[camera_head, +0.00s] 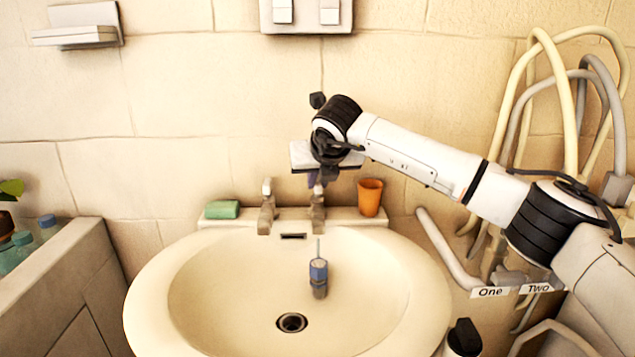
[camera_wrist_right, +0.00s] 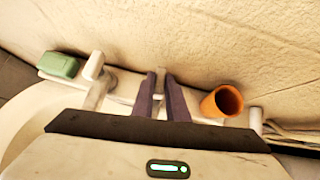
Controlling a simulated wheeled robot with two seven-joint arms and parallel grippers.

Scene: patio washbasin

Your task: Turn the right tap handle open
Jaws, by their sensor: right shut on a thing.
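The right tap (camera_head: 318,214) stands on the back ledge of the white washbasin (camera_head: 150,300). My right gripper (camera_head: 317,181) reaches down over it from above. In the right wrist view, the two dark fingers of my right gripper (camera_wrist_right: 160,98) are closed on the right tap handle (camera_wrist_right: 160,78), whose top shows between them. The fingers and wrist hide part of the handle in the head view. The left tap (camera_head: 267,206) stands apart, to the left; it also shows in the wrist view (camera_wrist_right: 95,80). My left gripper is not in view.
An orange cup (camera_head: 370,197) stands close right of the right tap. A green soap or sponge (camera_head: 222,209) lies at the ledge's left end. A blue and grey cylinder (camera_head: 318,278) is in the bowl above the drain (camera_head: 291,322). Hoses (camera_head: 570,100) hang on the right.

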